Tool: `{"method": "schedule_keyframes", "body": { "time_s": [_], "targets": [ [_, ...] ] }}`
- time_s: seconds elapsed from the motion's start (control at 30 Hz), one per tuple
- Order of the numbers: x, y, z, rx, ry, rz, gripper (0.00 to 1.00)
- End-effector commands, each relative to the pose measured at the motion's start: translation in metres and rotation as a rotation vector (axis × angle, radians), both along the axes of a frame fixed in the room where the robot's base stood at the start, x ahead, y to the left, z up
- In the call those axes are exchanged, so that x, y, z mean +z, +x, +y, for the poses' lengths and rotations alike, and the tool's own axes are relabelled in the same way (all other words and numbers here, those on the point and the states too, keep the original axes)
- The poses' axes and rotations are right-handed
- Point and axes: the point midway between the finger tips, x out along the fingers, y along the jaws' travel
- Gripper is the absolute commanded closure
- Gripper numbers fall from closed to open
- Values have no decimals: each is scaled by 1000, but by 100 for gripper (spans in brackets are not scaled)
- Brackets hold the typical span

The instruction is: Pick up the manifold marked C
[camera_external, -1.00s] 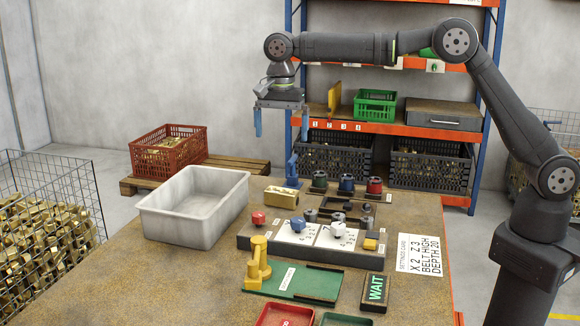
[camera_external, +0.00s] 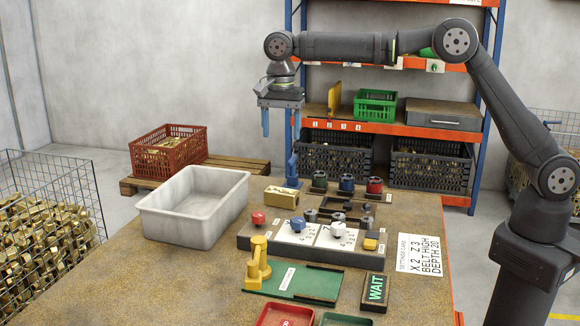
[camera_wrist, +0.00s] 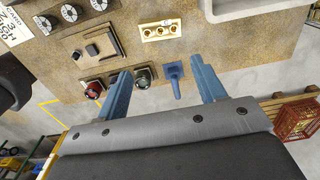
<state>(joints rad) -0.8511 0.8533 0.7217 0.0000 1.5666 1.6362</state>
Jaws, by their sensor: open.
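A brass block (camera_external: 282,196) with several round holes lies on the bench, behind the grey control panel and right of the white tub. It also shows in the wrist view (camera_wrist: 161,30), near the top middle. It looks like a manifold, but I cannot read a letter C on it. My gripper (camera_external: 281,132) is open and empty, high above the back of the bench. In the wrist view its two blue fingers (camera_wrist: 160,72) are wide apart, with the brass block beyond them.
A blue upright fixture (camera_external: 292,170) stands just behind the brass block. Green, blue and red round parts (camera_external: 346,184) stand to its right. A white tub (camera_external: 194,205) is at left.

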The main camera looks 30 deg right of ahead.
Motion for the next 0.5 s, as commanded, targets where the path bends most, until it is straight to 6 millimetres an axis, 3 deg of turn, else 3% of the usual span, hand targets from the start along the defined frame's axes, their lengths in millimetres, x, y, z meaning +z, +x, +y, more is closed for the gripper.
{"method": "schedule_keyframes", "body": {
  "time_s": [0.27, 0.37, 0.5],
  "targets": [
    [0, -1, 0, 26, 3, -6, 36],
    [-1, -4, -2, 119, 17, -28, 36],
    [-5, -11, -7, 377, 42, -95, 36]
  ]
}}
